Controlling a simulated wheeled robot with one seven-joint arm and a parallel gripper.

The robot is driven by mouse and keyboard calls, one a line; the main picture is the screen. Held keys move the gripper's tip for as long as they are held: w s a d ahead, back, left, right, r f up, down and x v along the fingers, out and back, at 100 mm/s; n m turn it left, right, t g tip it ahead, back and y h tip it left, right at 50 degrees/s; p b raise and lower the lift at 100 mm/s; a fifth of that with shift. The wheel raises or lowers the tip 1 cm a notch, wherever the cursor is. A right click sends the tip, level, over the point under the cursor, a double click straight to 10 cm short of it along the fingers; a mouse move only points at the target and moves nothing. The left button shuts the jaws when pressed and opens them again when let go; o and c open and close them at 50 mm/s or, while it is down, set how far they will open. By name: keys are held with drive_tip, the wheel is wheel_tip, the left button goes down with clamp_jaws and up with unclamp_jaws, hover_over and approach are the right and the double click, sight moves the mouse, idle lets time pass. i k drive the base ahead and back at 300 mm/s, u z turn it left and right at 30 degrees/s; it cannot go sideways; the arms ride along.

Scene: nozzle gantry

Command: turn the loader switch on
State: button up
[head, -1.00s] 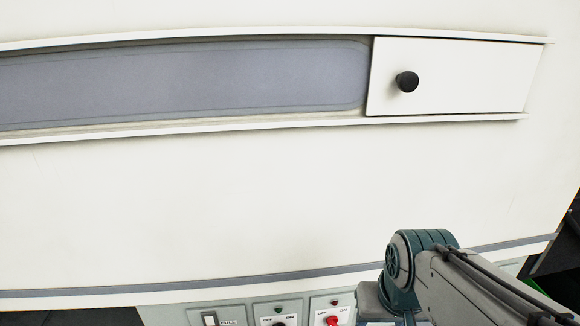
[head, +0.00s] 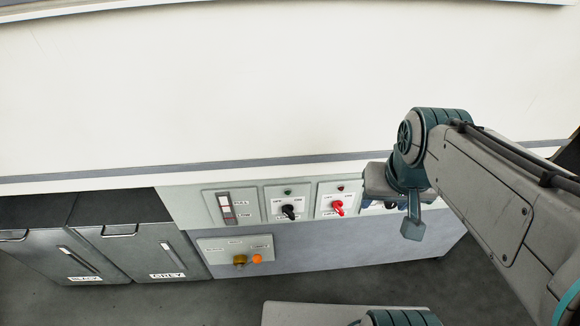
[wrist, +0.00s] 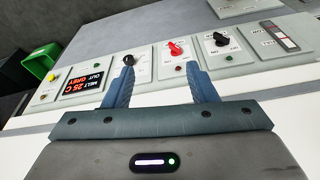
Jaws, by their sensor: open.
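The control panel (head: 185,205) carries a row of rotary switches with small labels that I cannot read surely, so I cannot tell which is the loader switch. A black switch (head: 289,211) sits beside the level gauge; it also shows in the wrist view (wrist: 220,39). A red switch (head: 338,207) is to its right and shows in the wrist view (wrist: 175,48). Another black switch (wrist: 128,60) is near the left finger in the wrist view. My gripper (wrist: 161,78) is open and empty, pointing toward the panel, apparently apart from the switches. In the head view my arm hides the panel's right part.
The level gauge (head: 227,206) is left of the switches. A lower panel has a brown knob (head: 240,260) and an orange button (head: 257,259). The wrist view shows a red-lit display (wrist: 83,78) and a green bin (wrist: 40,62).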

sight(288, 209)
drive_tip(key=u, duration=2.35)
drive_tip(key=k, duration=1)
drive_tip(key=z, duration=1.4)
drive_tip(key=i, duration=0.5)
